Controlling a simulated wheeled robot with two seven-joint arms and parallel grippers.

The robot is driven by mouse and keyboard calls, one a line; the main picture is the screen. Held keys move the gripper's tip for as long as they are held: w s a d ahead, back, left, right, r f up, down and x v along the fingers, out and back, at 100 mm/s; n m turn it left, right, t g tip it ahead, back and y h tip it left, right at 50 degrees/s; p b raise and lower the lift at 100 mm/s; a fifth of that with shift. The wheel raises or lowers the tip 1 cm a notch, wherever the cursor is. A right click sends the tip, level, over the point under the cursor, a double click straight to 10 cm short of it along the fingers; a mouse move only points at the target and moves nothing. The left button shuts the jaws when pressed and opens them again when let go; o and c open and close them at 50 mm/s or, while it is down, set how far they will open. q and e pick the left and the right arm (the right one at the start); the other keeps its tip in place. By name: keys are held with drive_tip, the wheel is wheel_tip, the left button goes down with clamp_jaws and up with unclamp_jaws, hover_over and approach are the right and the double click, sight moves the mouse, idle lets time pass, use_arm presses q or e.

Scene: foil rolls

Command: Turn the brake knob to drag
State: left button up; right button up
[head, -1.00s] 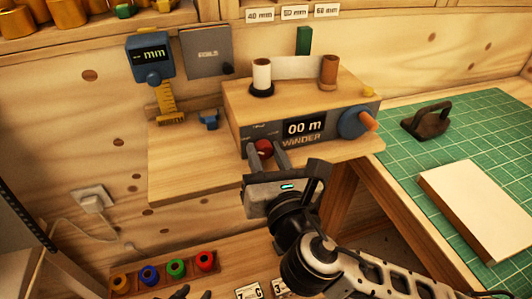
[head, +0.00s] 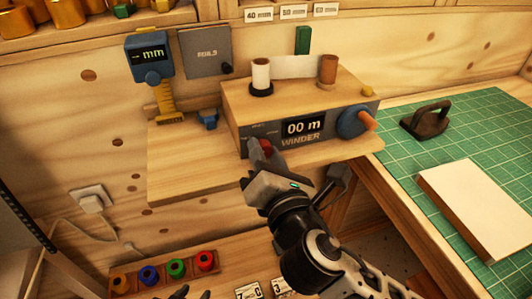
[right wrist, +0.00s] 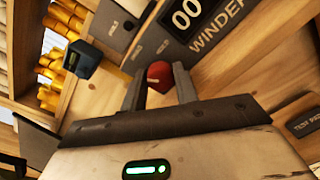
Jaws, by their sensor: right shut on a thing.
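The red brake knob (head: 266,146) is on the winder's front panel, left of its "00 m" display. The right wrist view shows the knob (right wrist: 159,74) between my right fingertips, with a pale mark on its face. My right gripper (head: 261,152) is shut on the knob and tilted; its fingers partly cover the knob in the head view. The small labels near the knob are too small to read, so I cannot tell which setting it points to.
The winder (head: 300,105) carries a white roll (head: 261,73), a brown roll (head: 328,70) and a blue side crank (head: 353,122). A blue "mm" gauge (head: 149,60) stands left. A green mat (head: 480,120) with a dark handled tool (head: 427,120) lies right.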

drive_tip(key=m, duration=0.5)
drive_tip(key=shift+m, duration=0.3)
idle(0.5)
drive_tip(key=o, duration=1)
drive_tip(key=shift+c, duration=0.2)
drive_tip(key=shift+f, duration=0.1)
drive_tip(key=shift+f, duration=0.15)
